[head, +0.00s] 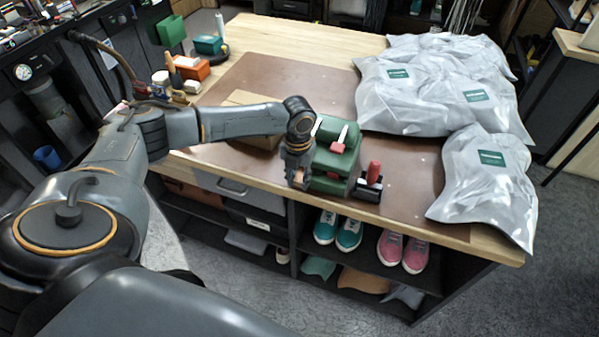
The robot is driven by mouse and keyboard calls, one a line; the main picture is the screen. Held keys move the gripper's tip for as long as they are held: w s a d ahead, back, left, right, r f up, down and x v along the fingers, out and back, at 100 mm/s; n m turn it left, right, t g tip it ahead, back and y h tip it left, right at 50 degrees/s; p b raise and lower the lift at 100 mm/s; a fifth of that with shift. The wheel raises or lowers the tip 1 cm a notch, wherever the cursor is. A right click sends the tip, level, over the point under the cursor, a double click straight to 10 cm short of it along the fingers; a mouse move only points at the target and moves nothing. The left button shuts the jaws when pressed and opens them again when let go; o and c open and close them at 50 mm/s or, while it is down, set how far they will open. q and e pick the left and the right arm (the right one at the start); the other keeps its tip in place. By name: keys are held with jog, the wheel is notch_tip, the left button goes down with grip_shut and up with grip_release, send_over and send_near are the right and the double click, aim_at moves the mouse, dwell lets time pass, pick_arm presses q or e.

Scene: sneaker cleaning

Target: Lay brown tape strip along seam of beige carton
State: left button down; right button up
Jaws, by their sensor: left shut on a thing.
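The beige carton (241,97) lies on the brown mat, partly hidden behind my left forearm. My left gripper (297,178) points down in front of a green tape dispenser (341,160), near the table's front edge. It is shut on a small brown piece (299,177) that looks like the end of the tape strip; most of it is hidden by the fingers. I cannot tell whether the strip still joins the dispenser. The carton's seam is not clear from here. My right gripper is not in view.
A red-handled black tool (371,180) stands right of the dispenser. Grey bags with green labels (420,95) fill the table's right side. Orange and green boxes (191,68) and bottles stand at the back left. The mat (290,75) is clear behind the carton. Shoes (338,230) sit below.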

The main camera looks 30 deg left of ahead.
pick_arm(q)
jog(key=s+d+p, duration=0.2)
jog(key=s+p, duration=0.2)
jog(key=s, duration=0.4)
jog(key=shift+s+p, duration=0.15)
jog(key=shift+p, duration=0.25)
dwell(0.6)
jog(key=shift+r, duration=0.15)
notch_tip(320, 180, up, 8)
dwell(0.9)
